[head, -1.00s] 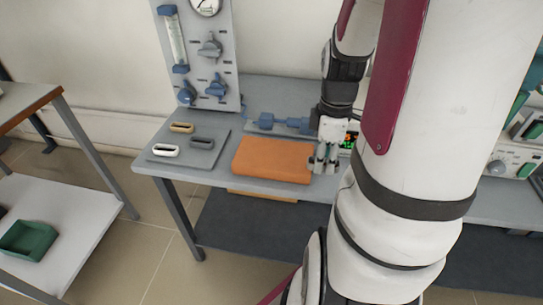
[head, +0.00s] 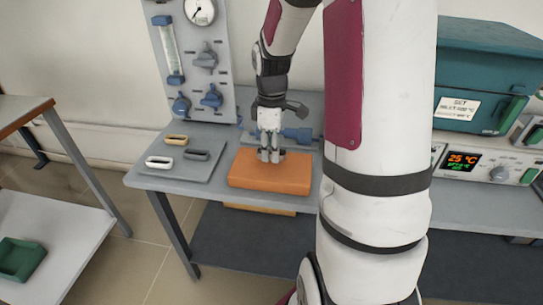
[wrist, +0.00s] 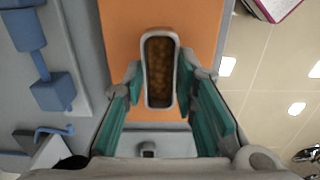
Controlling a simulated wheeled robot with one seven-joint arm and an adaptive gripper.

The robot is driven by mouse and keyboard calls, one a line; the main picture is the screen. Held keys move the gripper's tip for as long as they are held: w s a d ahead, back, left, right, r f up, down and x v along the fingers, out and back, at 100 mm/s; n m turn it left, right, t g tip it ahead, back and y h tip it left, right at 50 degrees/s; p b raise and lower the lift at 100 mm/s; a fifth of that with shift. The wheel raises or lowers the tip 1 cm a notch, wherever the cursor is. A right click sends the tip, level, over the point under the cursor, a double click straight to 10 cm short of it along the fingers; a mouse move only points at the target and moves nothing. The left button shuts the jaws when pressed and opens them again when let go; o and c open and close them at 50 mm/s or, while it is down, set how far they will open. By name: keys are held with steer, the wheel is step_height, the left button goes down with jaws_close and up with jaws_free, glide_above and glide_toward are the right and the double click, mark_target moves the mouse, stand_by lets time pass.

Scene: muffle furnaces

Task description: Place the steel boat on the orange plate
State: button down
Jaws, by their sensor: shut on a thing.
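My gripper (head: 270,156) is over the back middle part of the orange plate (head: 270,182), pointing down. In the wrist view my gripper (wrist: 158,88) has its green-padded fingers closed on the sides of the steel boat (wrist: 176,60). The boat is an oblong grey-rimmed trough with brown material inside. It lies over the orange plate (wrist: 205,28) in that view. In the head view the fingers hide the boat, and I cannot tell whether it touches the plate.
A grey tray (head: 187,175) left of the plate holds a white, a tan and a dark grey boat. A gauge panel (head: 222,92) stands behind. Blue fittings (head: 300,134) lie behind the plate. A teal furnace (head: 485,75) stands to the right.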

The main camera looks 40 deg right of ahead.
steer(key=shift+f, duration=1.2)
steer(key=shift+f+b, duration=0.1)
steer(key=shift+b, duration=0.2)
steer(key=c, duration=1.3)
jaws_free()
step_height(320, 180, up, 12)
steer(key=p, duration=0.3)
steer(key=s+a+r+m, duration=0.3)
steer(key=s+a+r, duration=0.5)
steer(key=a, duration=0.4)
steer(key=s+a+m+t, duration=0.1)
steer(key=s+a+m, duration=0.1)
steer(key=s+a, duration=0.2)
steer(key=s+a+m, duration=0.2)
steer(key=s+a, duration=0.2)
steer(key=s, duration=0.7)
steer(key=shift+s+a+f+m+t, duration=0.2)
steer(key=shift+a+m+t, duration=0.1)
steer(key=shift+a+t, duration=0.1)
